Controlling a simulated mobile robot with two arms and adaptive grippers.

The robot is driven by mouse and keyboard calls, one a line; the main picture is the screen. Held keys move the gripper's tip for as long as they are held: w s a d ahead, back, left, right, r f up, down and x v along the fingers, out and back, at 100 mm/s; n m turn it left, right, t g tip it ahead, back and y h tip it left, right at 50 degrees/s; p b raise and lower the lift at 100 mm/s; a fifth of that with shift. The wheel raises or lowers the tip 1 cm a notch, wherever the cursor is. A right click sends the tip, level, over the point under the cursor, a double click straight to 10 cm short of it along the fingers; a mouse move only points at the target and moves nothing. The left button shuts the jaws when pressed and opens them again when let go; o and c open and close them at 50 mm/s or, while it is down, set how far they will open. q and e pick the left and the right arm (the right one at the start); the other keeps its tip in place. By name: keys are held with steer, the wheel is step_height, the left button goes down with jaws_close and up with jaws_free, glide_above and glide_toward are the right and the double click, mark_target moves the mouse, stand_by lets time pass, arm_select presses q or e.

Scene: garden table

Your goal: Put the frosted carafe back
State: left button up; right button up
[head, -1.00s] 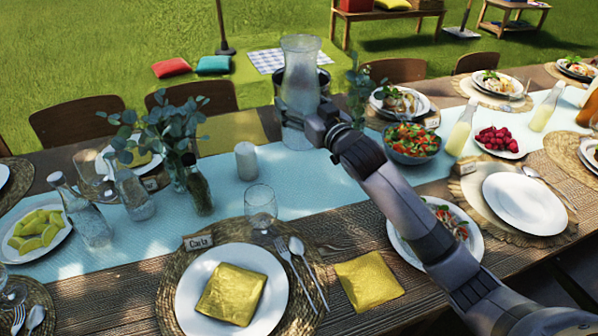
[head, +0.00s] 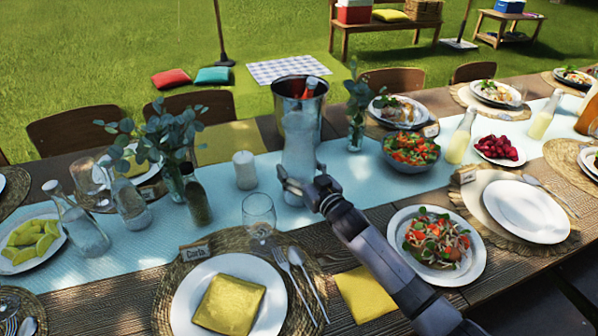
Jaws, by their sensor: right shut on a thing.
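The frosted carafe (head: 298,148) stands upright over the blue runner, in front of a metal bucket (head: 311,92) that holds a bottle with a red-orange neck. My right gripper (head: 296,186) is shut on the lower part of the carafe. The carafe's base is at or very close to the runner; I cannot tell whether it touches. The carafe hides the bucket's lower front. My left gripper is not in view.
A white candle (head: 245,170) and an empty glass (head: 259,214) stand to the left of the carafe. A vase with greenery (head: 357,115) and a salad bowl (head: 411,155) stand to the right. The blue runner (head: 335,180) is bare just right of the carafe.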

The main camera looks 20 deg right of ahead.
steer(key=shift+f, duration=0.1)
steer(key=shift+f, duration=0.1)
steer(key=o, duration=2)
steer(key=shift+f, duration=0.15)
steer(key=shift+s, duration=0.3)
steer(key=v, duration=1.1)
steer(key=shift+s+d, duration=0.15)
steer(key=shift+s, duration=0.1)
